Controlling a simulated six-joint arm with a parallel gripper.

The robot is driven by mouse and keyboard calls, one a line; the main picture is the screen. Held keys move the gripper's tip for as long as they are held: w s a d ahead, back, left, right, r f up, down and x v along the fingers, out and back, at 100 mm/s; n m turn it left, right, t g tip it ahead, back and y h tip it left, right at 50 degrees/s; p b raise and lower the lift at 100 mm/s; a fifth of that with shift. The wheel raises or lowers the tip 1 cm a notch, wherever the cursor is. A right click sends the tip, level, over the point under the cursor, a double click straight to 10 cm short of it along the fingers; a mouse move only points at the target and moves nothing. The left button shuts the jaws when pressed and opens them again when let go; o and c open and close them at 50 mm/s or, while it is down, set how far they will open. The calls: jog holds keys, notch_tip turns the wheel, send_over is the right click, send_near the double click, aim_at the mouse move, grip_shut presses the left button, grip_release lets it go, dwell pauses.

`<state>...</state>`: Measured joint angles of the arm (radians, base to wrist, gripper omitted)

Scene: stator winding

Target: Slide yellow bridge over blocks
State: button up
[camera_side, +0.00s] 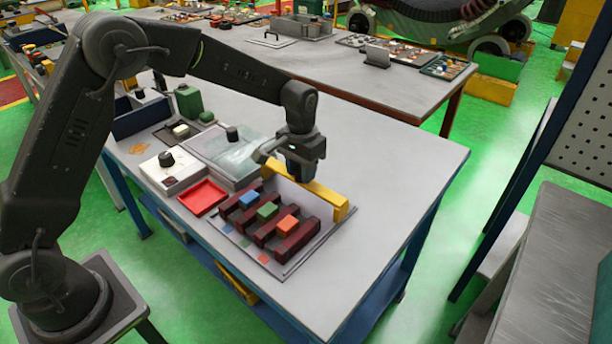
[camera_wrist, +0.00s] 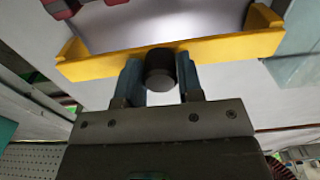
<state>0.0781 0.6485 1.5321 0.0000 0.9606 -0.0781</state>
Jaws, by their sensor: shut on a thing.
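The yellow bridge (camera_side: 325,195) is a long bar with turned ends, behind the row of blocks in the side view. In the wrist view the yellow bridge (camera_wrist: 215,48) spans the picture. My gripper (camera_side: 300,176) is at the bridge's middle; in the wrist view my gripper (camera_wrist: 160,72) has its fingers on both sides of a black knob beside the bar, shut on it. A blue block (camera_side: 250,199), a green block (camera_side: 267,211) and an orange block (camera_side: 288,224) sit among dark red bars (camera_side: 296,238) in front of the bridge. Whether the bridge touches the board is unclear.
The bars stand on a grey board (camera_side: 285,272) with coloured squares at its front. A red tray (camera_side: 203,197), a white box with a black knob (camera_side: 172,172) and a clear-lidded case (camera_side: 226,152) stand left. The table (camera_side: 395,165) is bare to the right.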

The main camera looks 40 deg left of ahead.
jog(key=shift+s, duration=5.35)
jog(key=o, duration=0.7)
jog(key=shift+r, duration=3.05)
jog(key=s+a+r+t, duration=0.1)
jog(key=s+r+t, duration=0.1)
jog(key=s, duration=0.4)
jog(key=s+a+r+t, duration=0.1)
jog(key=s+r, duration=0.4)
jog(key=s, duration=0.1)
jog(key=s+a+r+t, duration=0.1)
jog(key=s+r+t, duration=0.1)
jog(key=s, duration=0.4)
jog(key=shift+a+r+t, duration=0.3)
jog(key=shift+a+r, duration=0.1)
jog(key=shift+r, duration=0.35)
